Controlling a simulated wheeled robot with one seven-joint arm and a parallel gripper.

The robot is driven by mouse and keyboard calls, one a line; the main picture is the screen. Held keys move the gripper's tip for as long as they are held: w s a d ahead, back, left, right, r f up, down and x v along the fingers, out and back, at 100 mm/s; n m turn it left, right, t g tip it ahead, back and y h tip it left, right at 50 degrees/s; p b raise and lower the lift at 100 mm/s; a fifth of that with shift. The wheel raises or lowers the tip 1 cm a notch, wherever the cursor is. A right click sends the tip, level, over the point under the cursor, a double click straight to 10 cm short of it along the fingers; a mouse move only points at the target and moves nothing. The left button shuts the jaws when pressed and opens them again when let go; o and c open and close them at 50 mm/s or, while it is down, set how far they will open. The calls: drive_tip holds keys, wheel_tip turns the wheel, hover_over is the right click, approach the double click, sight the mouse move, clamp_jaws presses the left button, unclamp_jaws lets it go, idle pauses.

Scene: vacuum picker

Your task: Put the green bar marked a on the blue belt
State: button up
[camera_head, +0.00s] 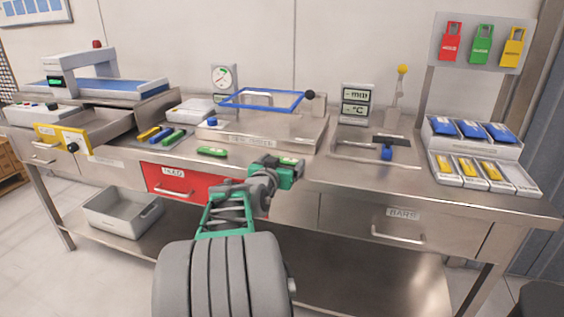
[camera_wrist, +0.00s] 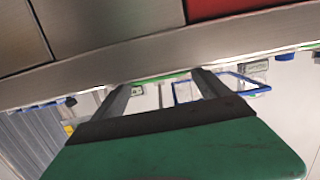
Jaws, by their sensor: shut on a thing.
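My gripper (camera_head: 287,173) is at the table's front edge, right of the red drawer. It is shut on a green bar (camera_head: 290,161), which shows only partly in the head view; in the wrist view a green strip (camera_wrist: 166,77) spans the two fingertips (camera_wrist: 160,82). Another green bar (camera_head: 212,152) lies on the table to the left. A third green bar (camera_head: 174,135) lies beside blue and yellow bars on a dark mat. I cannot read the letters on the bars. The blue belt (camera_head: 132,86) runs under a grey arch at the back left, far from my gripper.
A blue-framed lid (camera_head: 262,98) stands over the steel vacuum machine (camera_head: 262,135) behind my gripper. An open yellow-fronted drawer (camera_head: 62,138) juts out at the left, before the belt. A red drawer (camera_head: 172,182) is under the table edge. Bins of blue packs (camera_head: 472,130) stand right.

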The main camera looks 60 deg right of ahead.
drive_tip(key=shift+f, duration=0.2)
drive_tip(key=o, duration=1.2)
drive_tip(key=shift+c, duration=0.2)
drive_tip(key=shift+r+p, duration=0.2)
drive_tip(key=shift+p, duration=0.1)
